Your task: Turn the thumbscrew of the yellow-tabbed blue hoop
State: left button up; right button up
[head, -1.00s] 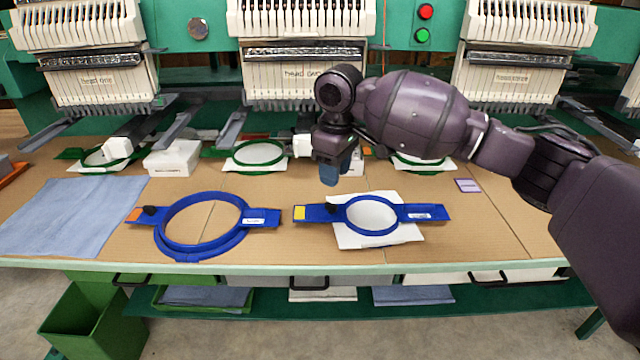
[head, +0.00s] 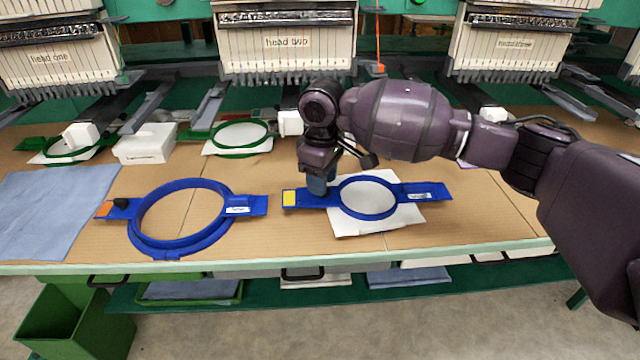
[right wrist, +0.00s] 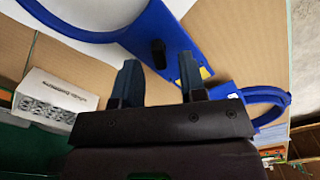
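The yellow-tabbed blue hoop (head: 416,191) lies on the table around a white cloth, its yellow tab (head: 289,198) at the left end. My right gripper (head: 320,184) is just above its left arm and hides the thumbscrew in the head view. In the right wrist view the black thumbscrew (right wrist: 158,53) stands on the blue arm near the yellow tab (right wrist: 205,73). The two fingers of the right gripper (right wrist: 159,68) are apart, with the thumbscrew seen in the gap just beyond their tips; contact does not show. My left gripper is out of view.
A larger orange-tabbed blue hoop (head: 135,225) lies close to the left. A blue cloth (head: 50,215) covers the table's left end. A white box (head: 145,145) and green hoops (head: 240,134) sit further back under the machine heads. The front edge is near.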

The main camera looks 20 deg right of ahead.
jog(key=shift+f, duration=0.65)
jog(key=shift+c, duration=0.3)
